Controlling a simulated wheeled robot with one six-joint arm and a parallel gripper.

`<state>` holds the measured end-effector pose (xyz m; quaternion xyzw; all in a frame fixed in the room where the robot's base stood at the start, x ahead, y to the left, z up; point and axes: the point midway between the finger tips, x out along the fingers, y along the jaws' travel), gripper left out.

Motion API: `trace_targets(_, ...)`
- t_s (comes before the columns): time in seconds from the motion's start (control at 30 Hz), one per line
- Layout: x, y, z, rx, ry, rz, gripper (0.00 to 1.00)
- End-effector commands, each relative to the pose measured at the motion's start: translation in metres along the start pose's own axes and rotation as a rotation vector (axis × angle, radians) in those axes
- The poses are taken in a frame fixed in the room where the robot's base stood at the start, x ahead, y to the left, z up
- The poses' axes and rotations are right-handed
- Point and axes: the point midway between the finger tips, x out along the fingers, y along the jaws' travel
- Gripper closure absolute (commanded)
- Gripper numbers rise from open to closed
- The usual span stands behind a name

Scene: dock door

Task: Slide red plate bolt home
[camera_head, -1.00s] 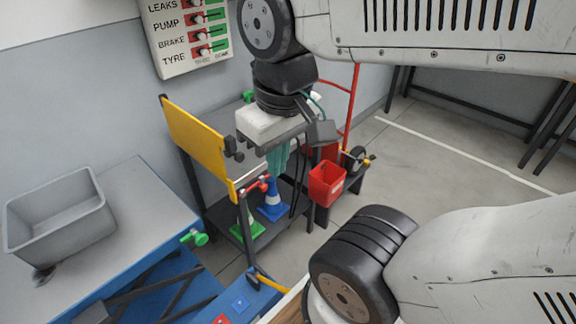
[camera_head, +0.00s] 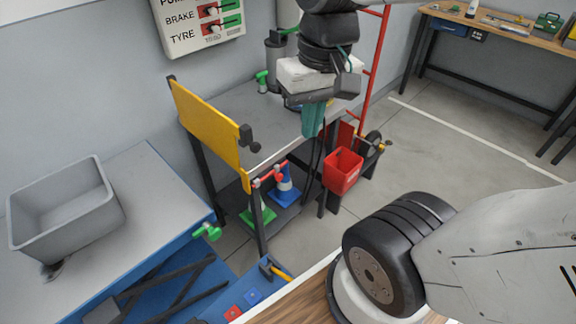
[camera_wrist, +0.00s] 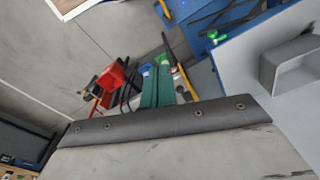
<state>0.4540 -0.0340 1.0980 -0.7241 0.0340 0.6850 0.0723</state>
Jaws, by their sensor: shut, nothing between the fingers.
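A small red fitting with a T-shaped handle (camera_head: 268,177) sits at the near corner of the grey workbench (camera_head: 262,112), below the right end of a yellow plate (camera_head: 205,122). It looks like the red bolt, but its slide position is too small to read. My gripper (camera_head: 312,130) has teal fingers pointing down, shut and empty. It hangs by the bench's right end, to the right of and apart from the red fitting. In the wrist view the teal fingers (camera_wrist: 157,75) lie together, with the yellow plate edge (camera_wrist: 188,82) to their right.
A red bin (camera_head: 342,172) stands right of the bench. Blue (camera_head: 286,190) and green cones sit on its lower shelf. A green handle (camera_head: 207,232) is on the blue lift table with a grey tub (camera_head: 65,215). Open floor (camera_head: 440,150) lies right.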

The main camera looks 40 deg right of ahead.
Motion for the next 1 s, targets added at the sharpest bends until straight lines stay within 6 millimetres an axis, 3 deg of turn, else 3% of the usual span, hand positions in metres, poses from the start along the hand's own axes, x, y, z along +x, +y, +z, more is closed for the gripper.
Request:
trace_targets(0.27,0.039,0.023,-0.094,0.417,-0.155,-0.110,1.00)
trace_targets(0.47,0.090,0.061,-0.155,0.738,-0.259,-0.183,1.00)
trace_targets(0.6,0.138,0.096,-0.190,0.964,-0.330,-0.229,1.00)
trace_targets(0.8,0.203,0.142,-0.216,1.230,-0.415,-0.278,1.00)
trace_targets(1.0,0.237,0.164,-0.224,1.361,-0.455,-0.300,1.00)
